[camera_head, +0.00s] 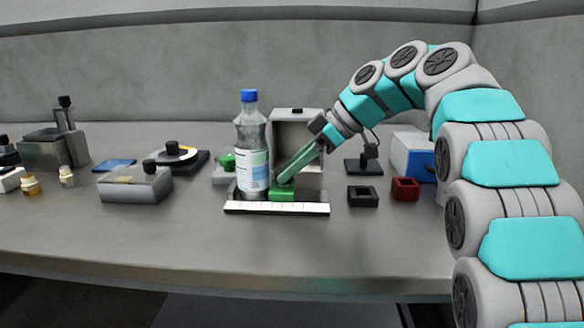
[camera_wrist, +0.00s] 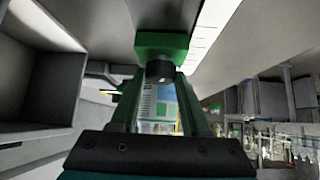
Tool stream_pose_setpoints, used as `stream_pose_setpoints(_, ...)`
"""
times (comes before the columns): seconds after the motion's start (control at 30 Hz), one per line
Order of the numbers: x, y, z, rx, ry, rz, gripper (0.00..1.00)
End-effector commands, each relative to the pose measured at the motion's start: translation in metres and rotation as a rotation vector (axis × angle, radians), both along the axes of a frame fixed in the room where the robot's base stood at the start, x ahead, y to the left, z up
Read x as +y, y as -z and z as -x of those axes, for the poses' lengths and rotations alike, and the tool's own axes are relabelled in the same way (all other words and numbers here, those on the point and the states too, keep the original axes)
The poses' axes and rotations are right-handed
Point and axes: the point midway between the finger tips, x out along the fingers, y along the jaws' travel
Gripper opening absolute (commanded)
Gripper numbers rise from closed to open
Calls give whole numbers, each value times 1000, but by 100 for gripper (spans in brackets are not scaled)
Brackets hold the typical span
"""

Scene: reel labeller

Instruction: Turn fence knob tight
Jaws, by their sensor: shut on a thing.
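The fence is a small green block (camera_head: 283,195) behind a white ruler strip (camera_head: 276,208), and it also shows in the wrist view (camera_wrist: 160,44). Its dark round knob (camera_wrist: 160,71) is between my fingertips in the wrist view; in the head view my fingers hide it. My gripper (camera_head: 286,179) reaches down from the upper right, its green fingers shut on the knob (camera_wrist: 160,78). A clear bottle (camera_head: 251,150) with a blue cap and a printed label stands upright just left of the fence. I cannot tell whether they touch.
A grey open-fronted box (camera_head: 297,128) stands close behind the fence. A black square frame (camera_head: 363,196), a red one (camera_head: 405,190) and a white-blue box (camera_head: 413,155) are to the right. A grey lidded container (camera_head: 135,187) is to the left. The table front (camera_head: 200,240) is clear.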

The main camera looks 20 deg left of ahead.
Motion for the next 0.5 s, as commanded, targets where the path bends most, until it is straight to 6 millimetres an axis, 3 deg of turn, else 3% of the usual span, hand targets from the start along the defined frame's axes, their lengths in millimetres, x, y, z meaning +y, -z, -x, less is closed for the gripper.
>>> stream_pose_setpoints(0.27,0,3,3,-3,86,0,0)
stream_pose_setpoints(0.5,0,3,7,-5,262,-2,0)
